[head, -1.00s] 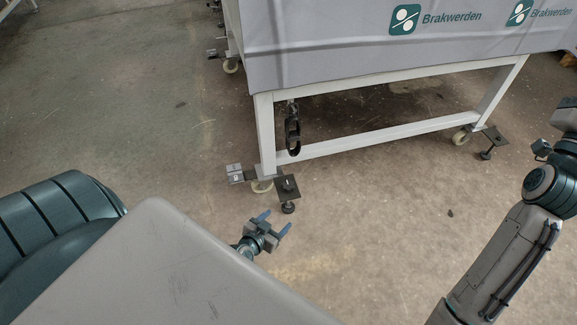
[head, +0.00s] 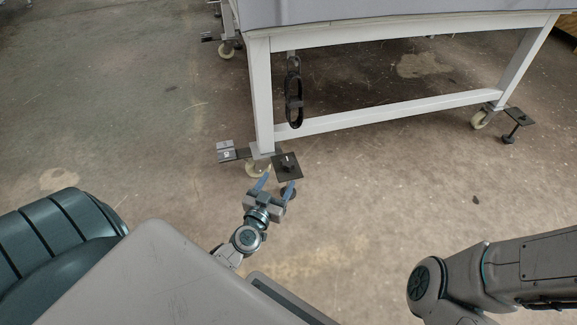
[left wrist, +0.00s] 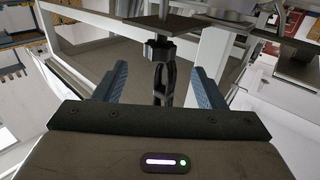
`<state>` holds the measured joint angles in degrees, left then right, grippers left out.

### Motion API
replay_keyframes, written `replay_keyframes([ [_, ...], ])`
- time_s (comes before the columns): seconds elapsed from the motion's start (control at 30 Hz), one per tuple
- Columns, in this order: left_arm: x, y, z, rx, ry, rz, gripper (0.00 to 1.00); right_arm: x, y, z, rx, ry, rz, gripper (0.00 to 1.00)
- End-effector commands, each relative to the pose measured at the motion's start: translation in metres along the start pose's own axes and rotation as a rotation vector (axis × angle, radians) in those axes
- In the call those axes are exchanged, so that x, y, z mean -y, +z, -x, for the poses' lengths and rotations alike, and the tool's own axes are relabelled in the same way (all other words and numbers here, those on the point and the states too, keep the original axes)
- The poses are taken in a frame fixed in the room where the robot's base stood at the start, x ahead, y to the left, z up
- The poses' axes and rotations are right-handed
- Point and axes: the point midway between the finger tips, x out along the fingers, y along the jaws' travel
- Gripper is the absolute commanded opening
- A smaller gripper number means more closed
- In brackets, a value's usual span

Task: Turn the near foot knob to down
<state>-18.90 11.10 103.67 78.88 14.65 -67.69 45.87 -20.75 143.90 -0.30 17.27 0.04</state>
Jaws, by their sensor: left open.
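The near foot has a dark square plate (head: 287,167) beside the table's near leg. Its black knob and spindle (left wrist: 161,72) hang under a dark plate in the left wrist view. In the head view the plate and my fingers partly hide them. My left gripper (head: 276,184) is open just in front of the near foot, its fingers pointing toward it. In the left wrist view the knob stands between the two spread fingers, with a gap on each side. I cannot tell how far ahead of the fingertips it is. My right gripper is out of view.
The white table frame (head: 385,111) stands behind the foot, with a caster (head: 257,170) by the near leg and a grey pedal-like block (head: 226,151) to its left. A black looped part (head: 294,100) hangs under the table. A far foot (head: 517,116) stands right. The floor in front is clear.

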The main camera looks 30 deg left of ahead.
Motion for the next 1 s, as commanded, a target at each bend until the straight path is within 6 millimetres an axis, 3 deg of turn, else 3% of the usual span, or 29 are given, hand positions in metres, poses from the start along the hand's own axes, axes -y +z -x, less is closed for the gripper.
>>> replay_keyframes([
  [0.2,0.000,0.000,-0.044,-0.003,0.000,0.002,0.64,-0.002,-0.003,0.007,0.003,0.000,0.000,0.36],
  [0.4,0.000,0.001,-0.074,-0.001,0.001,0.000,0.64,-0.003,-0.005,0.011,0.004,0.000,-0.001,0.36],
  [0.6,0.000,0.000,-0.088,0.000,0.001,-0.001,0.64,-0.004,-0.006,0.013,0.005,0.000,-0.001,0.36],
  [0.87,0.000,0.000,-0.090,0.001,0.001,-0.001,0.64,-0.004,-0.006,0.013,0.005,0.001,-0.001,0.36],
  [1.0,0.000,0.000,-0.089,0.001,0.001,0.000,0.41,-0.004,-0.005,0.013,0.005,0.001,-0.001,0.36],
])
